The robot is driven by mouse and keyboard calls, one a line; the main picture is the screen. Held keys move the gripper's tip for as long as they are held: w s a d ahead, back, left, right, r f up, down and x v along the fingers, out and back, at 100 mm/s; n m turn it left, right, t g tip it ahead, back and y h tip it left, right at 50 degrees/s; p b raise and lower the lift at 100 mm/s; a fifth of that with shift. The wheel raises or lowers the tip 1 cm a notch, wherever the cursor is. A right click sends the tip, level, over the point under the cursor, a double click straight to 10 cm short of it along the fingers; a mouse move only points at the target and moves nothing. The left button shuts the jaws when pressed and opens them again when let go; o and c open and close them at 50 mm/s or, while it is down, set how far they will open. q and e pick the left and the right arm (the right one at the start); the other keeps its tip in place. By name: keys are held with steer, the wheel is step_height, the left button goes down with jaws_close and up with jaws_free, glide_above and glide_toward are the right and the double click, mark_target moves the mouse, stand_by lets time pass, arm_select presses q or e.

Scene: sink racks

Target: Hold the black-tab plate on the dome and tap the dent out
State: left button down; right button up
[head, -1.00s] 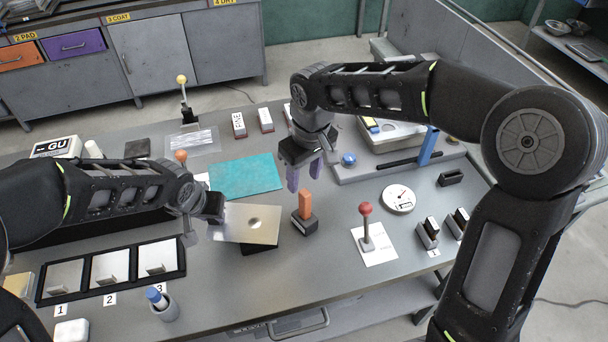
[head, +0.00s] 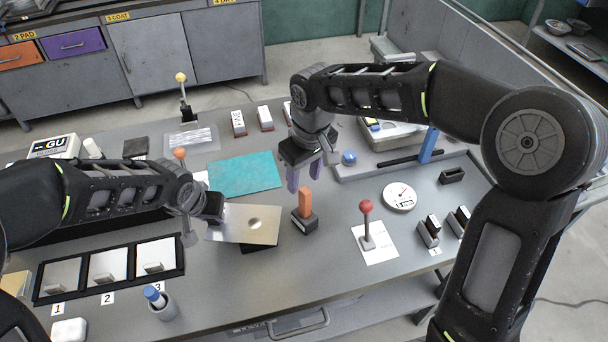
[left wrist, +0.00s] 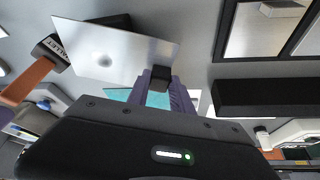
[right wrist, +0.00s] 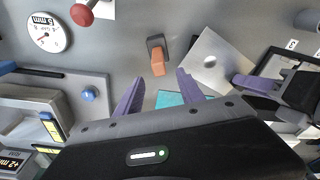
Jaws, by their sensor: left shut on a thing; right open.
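The silver plate (head: 232,222) has a round dent (head: 254,224) near its middle. My left gripper (left wrist: 160,88) is shut on the plate's black tab (left wrist: 160,80). The plate is over a dark block (head: 260,249), which shows only at the plate's edge; the dome itself is hidden, and I cannot tell whether the plate touches it. The mallet (head: 305,201) stands upright right of the plate, black head down and orange handle up; it also shows in the right wrist view (right wrist: 157,62). My right gripper (head: 305,175) is open and empty, behind and above the mallet handle.
A teal mat (head: 245,174) lies behind the plate. A red-knobbed stand (head: 367,225) and a round dial gauge (head: 399,196) are to the right. The front middle of the table is clear.

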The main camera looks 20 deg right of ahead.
mark_target(304, 198)
steer(key=shift+f, duration=0.3)
steer(key=shift+f, duration=3.7)
steer(key=shift+c, duration=0.2)
jaws_close()
steer(key=shift+r, duration=0.15)
steer(key=shift+r, duration=4.95)
